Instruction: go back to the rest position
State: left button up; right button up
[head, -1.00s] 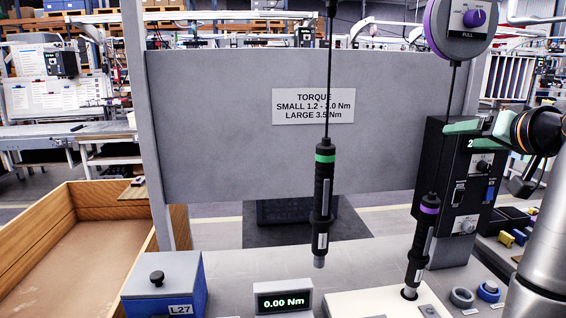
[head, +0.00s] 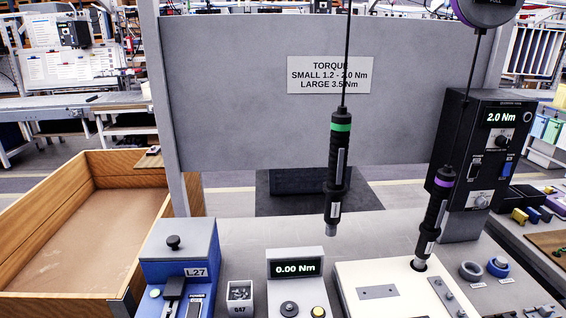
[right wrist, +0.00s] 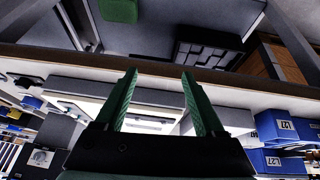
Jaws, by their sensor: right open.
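My right gripper (right wrist: 158,100) shows in the right wrist view, its two green fingers apart with nothing between them. It is out of the head view. My left gripper is in neither view. In the head view a green-banded screwdriver (head: 338,170) hangs upright from a cable over the bench. A purple-banded screwdriver (head: 433,215) stands slightly tilted on the white fixture (head: 375,292), its tip at a hole there, with a cable running up to a purple balancer (head: 484,10).
A torque display (head: 294,268) reads 0.00 Nm, beside a blue L27 box (head: 182,255). A black controller (head: 478,165) reading 2.0 Nm stands at the right. A wooden crate (head: 75,220) is at the left. A grey panel with a torque sign (head: 331,75) rises behind.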

jog(key=s+a+f+g, duration=0.2)
jog(key=s+f, duration=0.1)
jog(key=s, duration=0.7)
jog(key=w+a+f+t+y, duration=0.2)
jog(key=w+a+f+t, duration=0.2)
jog(key=f, duration=0.6)
jog(key=shift+w+a+f+n+t+y, duration=0.2)
jog(key=shift+a+f+n+t+y, duration=0.2)
jog(key=shift+t, duration=0.5)
dwell(0.3)
